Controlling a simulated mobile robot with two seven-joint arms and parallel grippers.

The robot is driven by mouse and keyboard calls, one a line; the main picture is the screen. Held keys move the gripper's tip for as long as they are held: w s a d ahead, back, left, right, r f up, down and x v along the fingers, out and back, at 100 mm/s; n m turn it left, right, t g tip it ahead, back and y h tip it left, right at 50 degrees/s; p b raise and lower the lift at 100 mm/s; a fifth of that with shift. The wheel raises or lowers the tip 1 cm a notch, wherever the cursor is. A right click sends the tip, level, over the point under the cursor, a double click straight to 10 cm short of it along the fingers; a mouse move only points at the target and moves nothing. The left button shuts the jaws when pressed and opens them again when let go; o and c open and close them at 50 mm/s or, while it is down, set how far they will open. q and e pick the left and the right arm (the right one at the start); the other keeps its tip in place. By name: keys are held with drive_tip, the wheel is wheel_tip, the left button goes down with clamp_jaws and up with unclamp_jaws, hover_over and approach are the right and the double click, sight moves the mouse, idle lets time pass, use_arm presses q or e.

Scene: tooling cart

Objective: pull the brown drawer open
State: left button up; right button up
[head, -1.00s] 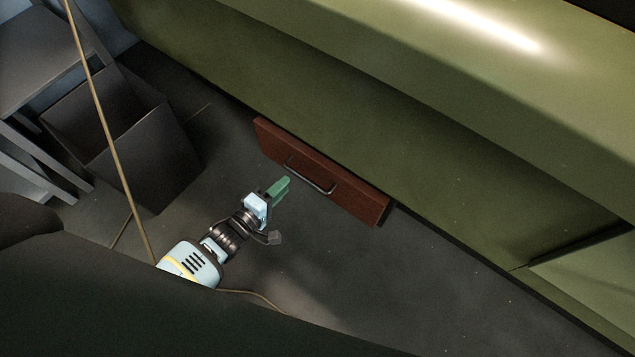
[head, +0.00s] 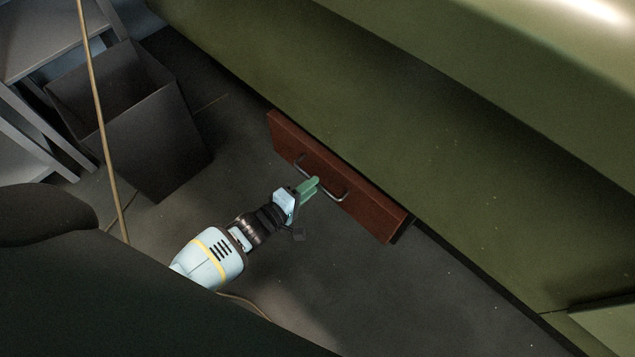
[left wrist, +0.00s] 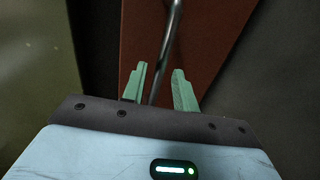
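The brown drawer (head: 372,208) is low on the green cart in the head view, its front standing slightly proud of the green side. Its curved metal handle (head: 341,197) is on the front. My left gripper (head: 314,184) has green fingers and is at the handle, overlapping its middle in the head view. In the left wrist view the two fingers (left wrist: 160,82) are apart. The handle (left wrist: 176,25) runs into the gap between them, with the brown drawer front (left wrist: 205,35) behind. I cannot tell whether the fingers touch the handle. My right gripper is not in view.
A dark open bin (head: 150,130) stands on the floor at the left, beside grey shelving (head: 35,45). The green cart body (head: 430,110) overhangs the drawer. The dark floor (head: 400,310) in front of the drawer is clear.

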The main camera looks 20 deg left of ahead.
use_arm(q)
drive_tip(key=shift+b+x, duration=0.65)
drive_tip(key=shift+x, duration=0.9)
clamp_jaws()
